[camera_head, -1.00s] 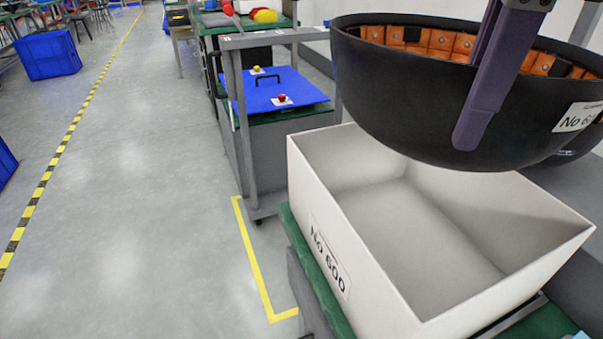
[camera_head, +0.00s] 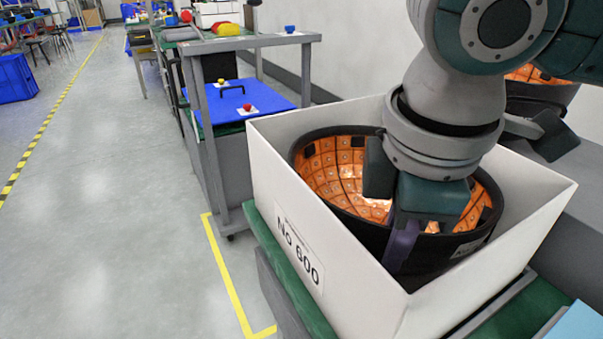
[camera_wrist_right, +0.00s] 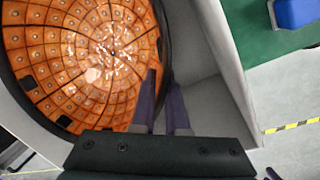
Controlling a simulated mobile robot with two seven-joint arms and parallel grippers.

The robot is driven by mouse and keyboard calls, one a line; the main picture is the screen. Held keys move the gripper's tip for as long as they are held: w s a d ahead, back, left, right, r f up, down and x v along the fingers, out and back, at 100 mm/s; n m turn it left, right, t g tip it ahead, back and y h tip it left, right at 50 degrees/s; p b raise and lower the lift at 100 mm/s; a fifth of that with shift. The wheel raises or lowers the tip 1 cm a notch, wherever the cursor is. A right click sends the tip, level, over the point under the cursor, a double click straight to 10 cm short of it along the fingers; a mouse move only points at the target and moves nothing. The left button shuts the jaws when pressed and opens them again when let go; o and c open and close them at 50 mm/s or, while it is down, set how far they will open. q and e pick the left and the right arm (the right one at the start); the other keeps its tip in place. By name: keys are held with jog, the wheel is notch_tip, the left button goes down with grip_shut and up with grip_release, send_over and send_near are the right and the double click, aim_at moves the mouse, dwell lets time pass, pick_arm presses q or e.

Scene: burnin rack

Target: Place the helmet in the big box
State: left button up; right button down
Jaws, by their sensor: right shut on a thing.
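The black helmet (camera_head: 333,205) with an orange padded lining sits inside the big white box (camera_head: 275,185) marked No 600, open side up. In the right wrist view its orange lining (camera_wrist_right: 85,60) fills the left part, beside the box wall (camera_wrist_right: 228,75). My right gripper (camera_head: 402,250) reaches down into the box and is shut on the helmet's near rim. In the right wrist view its purple fingers (camera_wrist_right: 162,105) lie on either side of the rim. Whether the helmet touches the box floor is hidden. My left gripper is not in view.
The box stands on a green-topped bench (camera_head: 275,262). Another orange-lined dark helmet (camera_head: 540,85) is behind my arm at the right. A cart with a blue panel (camera_head: 240,100) stands beyond the box. Open grey floor lies at left.

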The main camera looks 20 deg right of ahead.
jog(key=shift+f, duration=0.25)
jog(key=c, duration=0.9)
grip_release()
jog(key=r+p, duration=0.1)
jog(key=r, duration=0.3)
jog(key=s+r+p, duration=0.1)
jog(key=r, duration=0.3)
jog(key=a+r+p, duration=0.1)
jog(key=r+p, duration=0.1)
jog(key=r, duration=0.2)
jog(key=shift+s+a, duration=0.1)
jog(key=shift+s, duration=0.25)
